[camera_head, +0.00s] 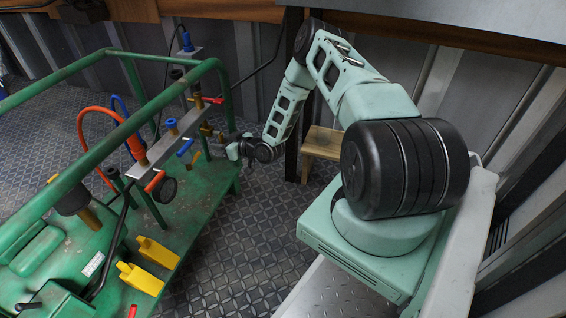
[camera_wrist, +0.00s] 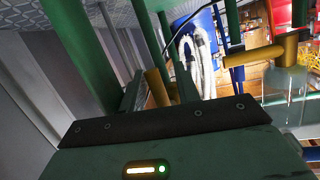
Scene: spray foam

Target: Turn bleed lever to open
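My gripper (camera_head: 236,149) is at the right side of the green machine, beside its valve manifold. In the wrist view its two dark fingers stand apart, with a yellow-brass piece (camera_wrist: 157,87) showing between them; I cannot tell whether they touch it. Which one is the bleed lever is not marked. A brass T-shaped fitting (camera_wrist: 255,56) shows at the right of the wrist view.
Green frame rails (camera_head: 100,143) run along the machine above the manifold. Orange and blue hoses (camera_head: 85,122) loop at the back. Yellow blocks (camera_head: 141,279) sit at the lower front. A small wooden stool (camera_head: 322,143) stands behind my arm. The metal floor (camera_head: 245,240) in front is clear.

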